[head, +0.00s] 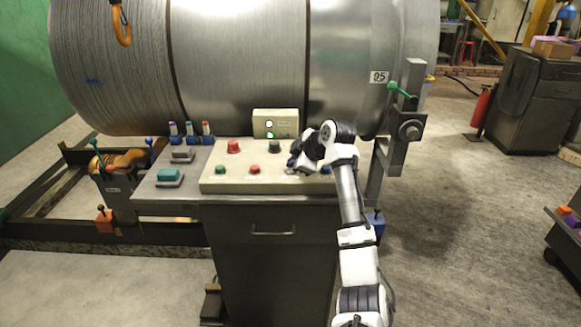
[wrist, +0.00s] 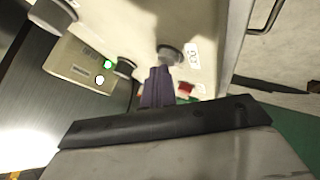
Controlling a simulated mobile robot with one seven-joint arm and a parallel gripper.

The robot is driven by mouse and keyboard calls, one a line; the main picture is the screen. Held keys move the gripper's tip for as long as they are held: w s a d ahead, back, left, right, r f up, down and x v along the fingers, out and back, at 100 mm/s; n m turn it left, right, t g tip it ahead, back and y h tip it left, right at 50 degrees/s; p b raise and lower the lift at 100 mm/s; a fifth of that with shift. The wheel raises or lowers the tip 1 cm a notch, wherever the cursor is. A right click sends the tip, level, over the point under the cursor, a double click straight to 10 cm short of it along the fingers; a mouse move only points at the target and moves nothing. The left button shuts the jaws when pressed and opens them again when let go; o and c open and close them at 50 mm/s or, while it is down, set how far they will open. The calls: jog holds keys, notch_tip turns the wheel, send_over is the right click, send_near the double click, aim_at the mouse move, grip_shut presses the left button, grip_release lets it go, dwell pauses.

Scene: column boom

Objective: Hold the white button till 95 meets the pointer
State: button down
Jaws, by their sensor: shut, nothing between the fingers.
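The large metal drum (head: 235,60) carries a white label reading 95 (head: 379,77) near its right end. A green pointer (head: 400,90) sits on the post just right of the label, with a small gap between them. My gripper (head: 293,162) is shut and empty, low over the right part of the control panel. The white button (head: 291,170) is mostly hidden by it in the head view. In the wrist view, the shut fingers (wrist: 159,72) overlap the edge of a pale grey-looking button (wrist: 171,52) beside a small label. I cannot tell whether they press it.
The cream panel (head: 225,182) also has a red knob (head: 233,147), a dark knob (head: 274,147), a green button (head: 220,169), a red button (head: 254,169) and a blue button (head: 325,169). A lamp box (head: 276,115) shows lit lamps behind it.

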jog(key=shift+r, duration=0.1)
jog(key=shift+r+p, duration=0.65)
jog(key=shift+r, duration=0.2)
jog(key=shift+r+p, duration=1.8)
jog(key=shift+r, duration=0.75)
jog(key=shift+f, duration=0.1)
